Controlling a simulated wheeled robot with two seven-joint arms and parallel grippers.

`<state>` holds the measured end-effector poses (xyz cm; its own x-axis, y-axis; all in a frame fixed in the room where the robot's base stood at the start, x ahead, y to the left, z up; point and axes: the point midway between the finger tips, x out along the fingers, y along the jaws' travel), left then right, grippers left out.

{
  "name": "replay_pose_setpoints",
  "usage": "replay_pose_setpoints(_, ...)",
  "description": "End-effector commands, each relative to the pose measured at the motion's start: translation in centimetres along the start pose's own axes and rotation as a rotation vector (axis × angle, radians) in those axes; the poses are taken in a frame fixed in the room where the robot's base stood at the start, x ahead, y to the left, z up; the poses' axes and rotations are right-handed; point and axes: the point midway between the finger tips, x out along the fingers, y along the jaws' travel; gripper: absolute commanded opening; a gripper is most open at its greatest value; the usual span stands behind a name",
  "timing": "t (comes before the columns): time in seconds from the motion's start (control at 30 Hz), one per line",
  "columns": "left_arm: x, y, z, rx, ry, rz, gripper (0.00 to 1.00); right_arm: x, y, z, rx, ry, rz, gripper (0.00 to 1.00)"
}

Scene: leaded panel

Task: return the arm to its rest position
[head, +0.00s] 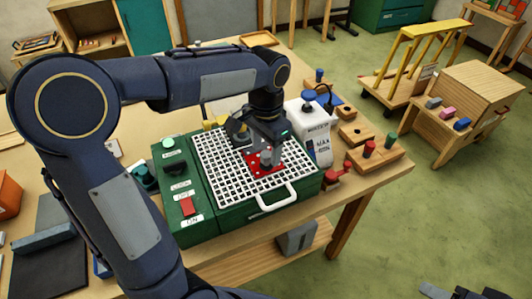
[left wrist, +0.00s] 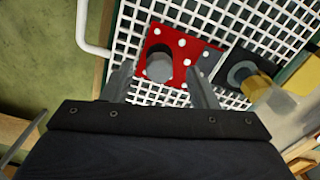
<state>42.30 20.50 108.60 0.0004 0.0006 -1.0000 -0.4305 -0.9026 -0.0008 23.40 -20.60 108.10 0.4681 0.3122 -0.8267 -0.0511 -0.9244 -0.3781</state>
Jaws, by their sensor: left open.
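My left arm reaches in from the left, and my left gripper (head: 262,157) is over the white grid (head: 221,172) on top of the green machine. In the left wrist view the gripper (left wrist: 158,84) is open. Its fingers stand apart, over a red square piece with white dots (left wrist: 181,52). A grey round thing (left wrist: 160,67) shows on the red piece between the fingers; nothing is visibly gripped. A dark grey square piece (left wrist: 246,66) lies beside the red one. The red piece also shows in the head view (head: 251,160), partly hidden by the gripper. My right gripper is not in view.
The machine's green housing (head: 174,217) has a red switch (head: 187,206). A white container (head: 317,146) stands close to the gripper's right. Wooden blocks with coloured knobs (head: 374,160) are near the table's right edge. Open floor (head: 430,210) lies beyond it.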

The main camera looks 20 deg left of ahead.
Motion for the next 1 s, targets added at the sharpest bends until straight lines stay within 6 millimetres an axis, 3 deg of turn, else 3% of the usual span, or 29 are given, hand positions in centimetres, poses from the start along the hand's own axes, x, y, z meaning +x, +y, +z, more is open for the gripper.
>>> replay_pose_setpoints(0.1, -2.3, 0.0, -0.1, 0.000, 0.005, -0.001, 0.53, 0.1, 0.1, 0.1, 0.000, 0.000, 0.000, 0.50)
replay_pose_setpoints(0.3, -4.7, 0.0, -0.1, 0.000, 0.003, 0.000, 0.53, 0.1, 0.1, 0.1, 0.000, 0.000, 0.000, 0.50)
replay_pose_setpoints(0.57, -5.4, 0.0, 0.5, -0.010, 0.011, 0.005, 0.53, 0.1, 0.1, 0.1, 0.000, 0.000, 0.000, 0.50)
replay_pose_setpoints(0.67, -5.5, 0.2, 2.5, -0.050, 0.054, 0.025, 0.53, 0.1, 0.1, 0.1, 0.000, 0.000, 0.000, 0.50)
replay_pose_setpoints(0.77, -5.4, 0.8, 5.9, -0.129, 0.136, 0.063, 0.53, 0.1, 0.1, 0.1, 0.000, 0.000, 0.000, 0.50)
replay_pose_setpoints(0.9, -4.1, 2.9, 11.0, -0.280, 0.279, 0.134, 0.53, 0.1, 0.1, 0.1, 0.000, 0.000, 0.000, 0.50)
replay_pose_setpoints(1.0, -2.7, 4.6, 13.8, -0.384, 0.377, 0.180, 0.53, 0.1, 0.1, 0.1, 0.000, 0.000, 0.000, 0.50)
